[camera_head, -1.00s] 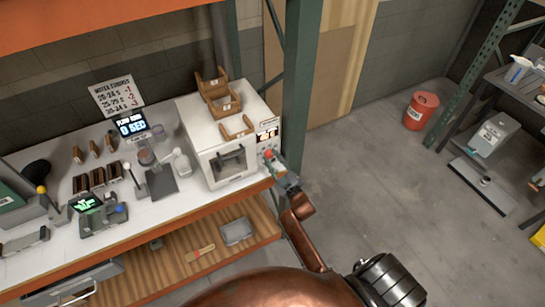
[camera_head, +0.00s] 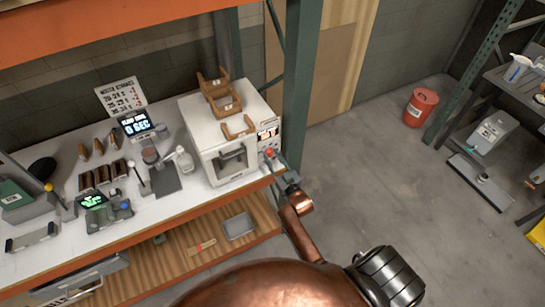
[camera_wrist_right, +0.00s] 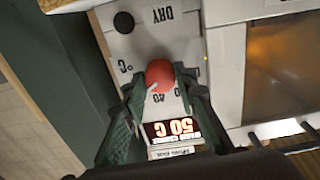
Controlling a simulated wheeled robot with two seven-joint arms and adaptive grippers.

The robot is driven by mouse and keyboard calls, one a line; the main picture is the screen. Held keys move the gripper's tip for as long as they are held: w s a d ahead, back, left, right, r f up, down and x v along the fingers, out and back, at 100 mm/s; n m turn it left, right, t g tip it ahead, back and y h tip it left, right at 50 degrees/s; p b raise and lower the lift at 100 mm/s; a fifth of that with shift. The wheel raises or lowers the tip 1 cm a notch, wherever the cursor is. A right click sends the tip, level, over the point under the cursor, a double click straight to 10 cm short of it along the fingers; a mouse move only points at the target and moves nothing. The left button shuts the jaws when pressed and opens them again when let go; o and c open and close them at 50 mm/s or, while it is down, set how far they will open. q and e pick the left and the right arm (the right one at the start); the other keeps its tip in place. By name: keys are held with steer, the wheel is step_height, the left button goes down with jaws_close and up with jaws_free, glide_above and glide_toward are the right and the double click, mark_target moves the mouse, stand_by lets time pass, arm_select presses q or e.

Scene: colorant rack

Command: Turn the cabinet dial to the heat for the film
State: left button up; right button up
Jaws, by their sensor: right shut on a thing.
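The cabinet (camera_head: 206,148) is a white box with a dark window, at the right end of the workbench. Its lit display (camera_head: 267,133) is on the right of its front; in the right wrist view the display (camera_wrist_right: 172,128) appears upside down and reads 50 C. The dial is a red round knob (camera_wrist_right: 160,74) below that display. My right gripper (camera_wrist_right: 160,88) has its fingers on both sides of the red knob and is shut on it. In the head view the right gripper (camera_head: 278,167) is at the cabinet's front right corner. My left gripper is out of view.
A black knob (camera_wrist_right: 124,22) marked DRY is on the same panel. A green rack post (camera_head: 297,90) stands close right of the cabinet. Wooden holders (camera_head: 221,102) sit on top. A sign with number ranges (camera_head: 121,96) stands at the back.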

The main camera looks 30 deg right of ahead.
steer(key=shift+f, duration=0.1)
steer(key=o, duration=1.2)
steer(key=shift+c, duration=0.2)
steer(key=s+a, duration=0.1)
steer(key=s, duration=1.1)
